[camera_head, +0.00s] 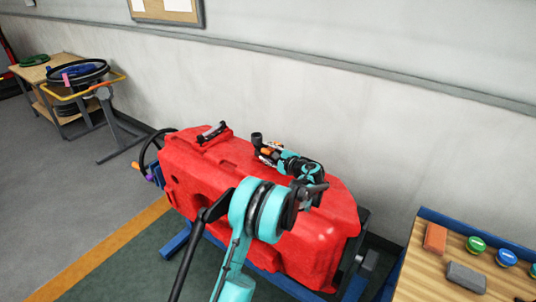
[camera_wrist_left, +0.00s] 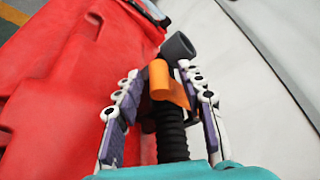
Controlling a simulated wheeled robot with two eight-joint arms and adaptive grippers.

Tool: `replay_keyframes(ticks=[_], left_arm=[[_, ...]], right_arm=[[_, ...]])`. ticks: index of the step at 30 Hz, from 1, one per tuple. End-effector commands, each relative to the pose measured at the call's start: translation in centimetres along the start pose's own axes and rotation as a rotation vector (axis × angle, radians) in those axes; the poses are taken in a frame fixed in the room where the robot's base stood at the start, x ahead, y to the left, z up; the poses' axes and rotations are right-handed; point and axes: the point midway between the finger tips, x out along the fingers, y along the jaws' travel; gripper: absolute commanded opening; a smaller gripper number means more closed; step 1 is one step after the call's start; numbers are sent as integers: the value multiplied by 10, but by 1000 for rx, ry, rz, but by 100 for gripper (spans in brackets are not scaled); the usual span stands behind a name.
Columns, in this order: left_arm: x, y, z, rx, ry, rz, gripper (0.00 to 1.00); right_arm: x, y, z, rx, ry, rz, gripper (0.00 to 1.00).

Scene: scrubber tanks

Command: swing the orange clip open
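The orange clip (camera_wrist_left: 168,84) sits on a black ribbed hose (camera_wrist_left: 171,135) with a wide black end piece (camera_wrist_left: 178,46), seen in the left wrist view. My left gripper (camera_wrist_left: 163,90) is open, with one finger on each side of the clip and hose. The right-hand finger is close to the clip; I cannot tell whether it touches. In the head view my left gripper (camera_head: 268,152) is over the top of the red tank (camera_head: 195,175), by the black hose end (camera_head: 257,139), and largely hides the clip. My right gripper is not in view.
A black handle fitting (camera_head: 212,132) is on the tank's left part. A wall stands close behind the tank. A table (camera_head: 410,275) at right holds an orange block (camera_head: 435,238), a grey block (camera_head: 466,277) and round lids. A cart (camera_head: 100,85) stands far left.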

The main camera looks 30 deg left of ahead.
Motion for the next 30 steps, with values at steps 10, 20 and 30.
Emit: replay_keyframes(ticks=[10,20,30], left_arm=[[0,0,0,-1,0,0,8],[0,1,0,1,1,4,0],[-3,3,6,32,1,18,0]], right_arm=[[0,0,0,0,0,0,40],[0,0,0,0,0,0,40],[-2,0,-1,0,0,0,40]])
